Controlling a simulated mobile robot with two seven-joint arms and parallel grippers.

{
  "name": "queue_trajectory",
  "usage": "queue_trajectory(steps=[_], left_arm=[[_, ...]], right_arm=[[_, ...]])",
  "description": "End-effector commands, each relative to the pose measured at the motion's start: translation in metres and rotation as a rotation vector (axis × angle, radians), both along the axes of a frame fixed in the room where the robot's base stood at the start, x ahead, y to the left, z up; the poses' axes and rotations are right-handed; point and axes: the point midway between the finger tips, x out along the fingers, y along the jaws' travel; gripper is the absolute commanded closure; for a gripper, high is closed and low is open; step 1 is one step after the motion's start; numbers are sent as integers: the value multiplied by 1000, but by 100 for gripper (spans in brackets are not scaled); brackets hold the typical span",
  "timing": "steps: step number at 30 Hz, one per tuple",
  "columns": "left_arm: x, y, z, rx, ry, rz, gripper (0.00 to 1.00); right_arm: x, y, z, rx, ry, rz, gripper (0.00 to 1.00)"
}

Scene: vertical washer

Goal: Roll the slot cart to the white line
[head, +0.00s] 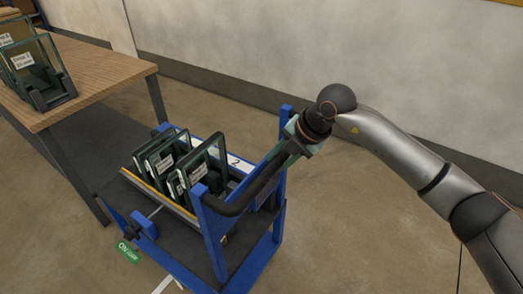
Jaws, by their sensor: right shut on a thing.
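The blue slot cart (218,252) stands on the floor left of centre, with a dark shelf and several dark-framed glass panels (203,165) upright in its upper rack. A black handle bar (245,192) runs along its near right side. My right gripper (296,145) is shut on the far end of this handle; its fingertips are partly hidden. A piece of white line (166,285) shows on the floor at the bottom edge, partly hidden by the cart. A green sign (128,252) with white lettering lies beside the cart's left side. My left gripper is not in view.
A wooden table (105,75) with dark legs stands at the upper left, close to the cart, bearing labelled framed panels (40,75). A pale wall (330,50) with a dark base strip runs behind. Floor right of the cart (350,230) is clear.

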Motion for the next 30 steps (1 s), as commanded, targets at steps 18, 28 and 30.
queue_trajectory(steps=[18,28,30], left_arm=[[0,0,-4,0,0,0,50],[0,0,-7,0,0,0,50],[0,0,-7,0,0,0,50]], right_arm=[[18,27,1,3,-3,1,100],[27,40,1,3,-3,0,100],[29,42,1,3,-3,0,100]])
